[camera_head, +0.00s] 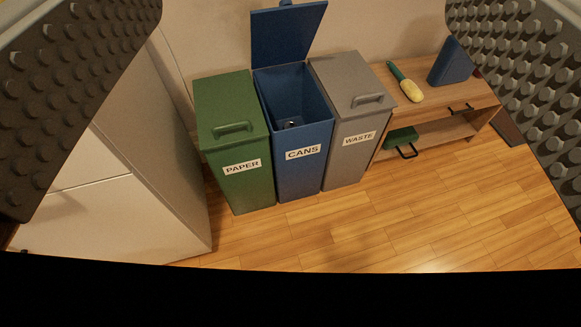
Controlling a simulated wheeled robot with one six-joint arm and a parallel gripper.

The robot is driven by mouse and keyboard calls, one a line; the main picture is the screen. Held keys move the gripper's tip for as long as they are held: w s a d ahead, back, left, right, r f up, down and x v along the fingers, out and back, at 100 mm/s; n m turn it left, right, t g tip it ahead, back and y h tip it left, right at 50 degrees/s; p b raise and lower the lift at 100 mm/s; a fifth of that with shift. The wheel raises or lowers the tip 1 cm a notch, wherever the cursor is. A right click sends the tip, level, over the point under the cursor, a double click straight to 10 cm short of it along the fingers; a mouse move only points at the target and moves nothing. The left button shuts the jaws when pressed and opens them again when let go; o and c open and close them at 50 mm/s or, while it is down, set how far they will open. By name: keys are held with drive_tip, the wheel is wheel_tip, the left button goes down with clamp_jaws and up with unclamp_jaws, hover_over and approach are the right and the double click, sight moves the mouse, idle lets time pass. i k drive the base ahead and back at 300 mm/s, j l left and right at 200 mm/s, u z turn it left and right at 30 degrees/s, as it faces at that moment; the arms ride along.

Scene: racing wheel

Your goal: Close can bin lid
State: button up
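The blue can bin (301,172), labelled CANS, stands between two other bins. Its blue lid (289,36) is open and stands upright at the back of the bin, against the wall side, with a small handle at its top edge. Inside the bin a small shiny object shows near the bottom; I cannot tell what it is. My gripper (290,95) shows as two dark, studded fingers at the far left and right edges. The fingers are wide apart with nothing between them, and they are well away from the bin and lid.
A closed green PAPER bin (236,188) stands left and a closed grey WASTE bin (345,160) right of it. A wooden shelf (440,105) at right holds a brush (404,82) and a blue box (451,62). A white cabinet (150,200) is at left. The wooden floor (390,235) in front is clear.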

sight(286, 34)
drive_tip(key=i+j, duration=0.15)
drive_tip(key=i, duration=0.25)
drive_tip(key=i+j+z, duration=0.1)
drive_tip(key=i, duration=0.3)
drive_tip(key=i+j, duration=0.3)
drive_tip(key=i+l+z, duration=0.05)
